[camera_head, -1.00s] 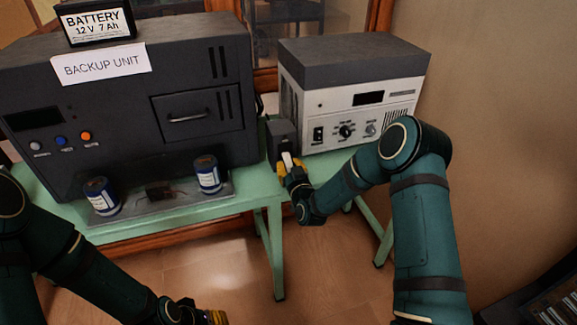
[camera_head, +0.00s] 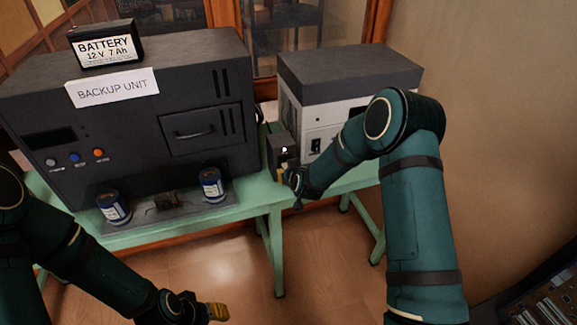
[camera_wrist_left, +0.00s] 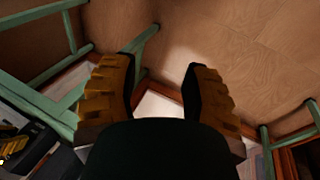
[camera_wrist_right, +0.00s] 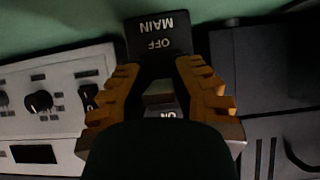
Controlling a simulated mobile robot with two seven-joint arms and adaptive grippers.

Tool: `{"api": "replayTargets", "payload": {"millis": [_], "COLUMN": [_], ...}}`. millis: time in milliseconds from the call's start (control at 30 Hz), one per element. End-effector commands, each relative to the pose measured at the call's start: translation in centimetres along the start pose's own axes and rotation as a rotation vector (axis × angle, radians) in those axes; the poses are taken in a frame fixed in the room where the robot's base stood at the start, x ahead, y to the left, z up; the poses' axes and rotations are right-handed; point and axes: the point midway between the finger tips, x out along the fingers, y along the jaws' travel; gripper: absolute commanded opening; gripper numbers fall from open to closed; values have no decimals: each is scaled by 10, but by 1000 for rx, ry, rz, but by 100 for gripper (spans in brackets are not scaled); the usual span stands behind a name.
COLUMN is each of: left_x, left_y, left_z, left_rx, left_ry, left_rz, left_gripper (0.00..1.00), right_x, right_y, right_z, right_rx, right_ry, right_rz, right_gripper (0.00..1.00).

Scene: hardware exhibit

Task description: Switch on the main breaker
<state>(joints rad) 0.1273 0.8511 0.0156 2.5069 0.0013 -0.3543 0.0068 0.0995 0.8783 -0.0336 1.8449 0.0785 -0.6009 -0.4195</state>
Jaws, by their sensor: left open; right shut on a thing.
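The main breaker (camera_head: 278,148) is a small dark box on the green table between the backup unit and the white-fronted unit.
The dark backup unit (camera_head: 110,130) stands left of the breaker, with a battery (camera_head: 106,46) on top. Two blue cans (camera_head: 114,208) stand on the tray before it. The white-fronted unit (camera_head: 345,75) is close on the right, partly behind my right arm. Floor before the table is clear.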

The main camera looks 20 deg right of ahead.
Motion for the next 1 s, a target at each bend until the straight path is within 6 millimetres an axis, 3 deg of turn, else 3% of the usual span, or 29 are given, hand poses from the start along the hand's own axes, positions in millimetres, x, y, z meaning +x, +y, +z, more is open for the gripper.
{"api": "replayTargets", "payload": {"millis": [33,333,500,1000], "left_x": [-15,-55,-74,-90], "left_y": [6,20,26,31], "left_z": [-5,-24,-26,-26], "left_rx": [-2,-15,-15,-14], "left_ry": [8,52,52,49], "left_rz": [-1,-5,-1,4], "left_gripper": [47,47,47,47], "right_x": [-5,-10,-11,-10], "right_y": [-1,-2,-1,0], "right_z": [-12,-20,-22,-21], "right_rx": [-4,-5,-5,-2], "right_ry": [-37,-282,-378,-481], "right_rz": [0,0,1,1], "right_gripper": [0,0,0,0]}}
